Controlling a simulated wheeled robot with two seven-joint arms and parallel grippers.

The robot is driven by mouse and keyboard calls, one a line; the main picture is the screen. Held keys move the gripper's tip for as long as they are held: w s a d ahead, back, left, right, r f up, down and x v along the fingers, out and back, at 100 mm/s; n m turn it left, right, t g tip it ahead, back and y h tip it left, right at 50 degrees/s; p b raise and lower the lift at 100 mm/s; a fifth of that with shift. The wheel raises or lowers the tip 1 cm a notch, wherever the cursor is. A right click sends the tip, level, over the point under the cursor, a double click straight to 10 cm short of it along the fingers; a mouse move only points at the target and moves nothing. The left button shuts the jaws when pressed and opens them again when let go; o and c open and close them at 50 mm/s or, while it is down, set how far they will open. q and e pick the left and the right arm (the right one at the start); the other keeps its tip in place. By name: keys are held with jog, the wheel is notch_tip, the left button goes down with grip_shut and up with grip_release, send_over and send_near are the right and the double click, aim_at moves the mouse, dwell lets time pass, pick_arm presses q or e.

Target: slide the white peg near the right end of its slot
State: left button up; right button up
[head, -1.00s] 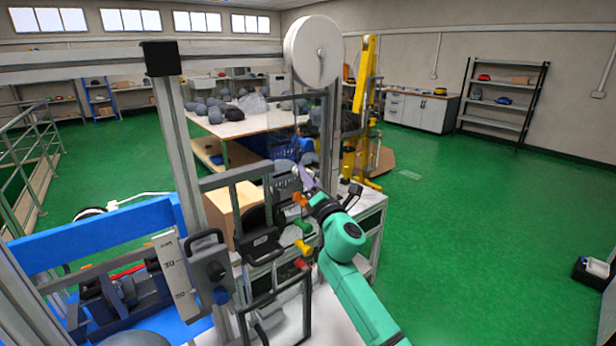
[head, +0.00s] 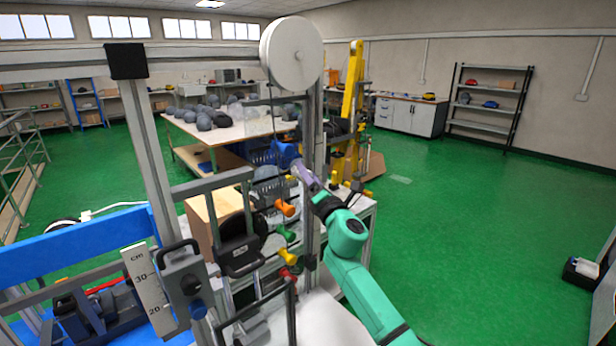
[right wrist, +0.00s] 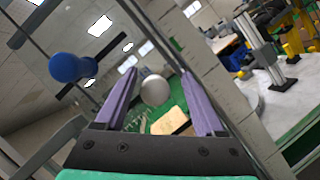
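The white peg (right wrist: 154,90) shows its round end in the right wrist view, between the two purple fingers of my right gripper (right wrist: 158,75). A gap shows on each side of it, so the fingers are open around or in front of it; I cannot tell the depth. In the head view my right gripper (head: 298,170) reaches up to the upper part of the peg panel beside the tower, and the white peg cannot be made out there. Its slot is not clear in either view. My left gripper is not in view.
A blue peg (right wrist: 72,67) sits left of the fingers in the wrist view. A tower post (head: 312,120) rises close by. Open green floor lies at right.

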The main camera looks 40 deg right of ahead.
jog(key=shift+a, duration=0.15)
jog(key=shift+s+a+f, duration=0.15)
jog(key=b+v, duration=0.3)
jog(key=v, duration=1.1)
jog(key=shift+b, duration=0.4)
jog(key=shift+s, duration=0.1)
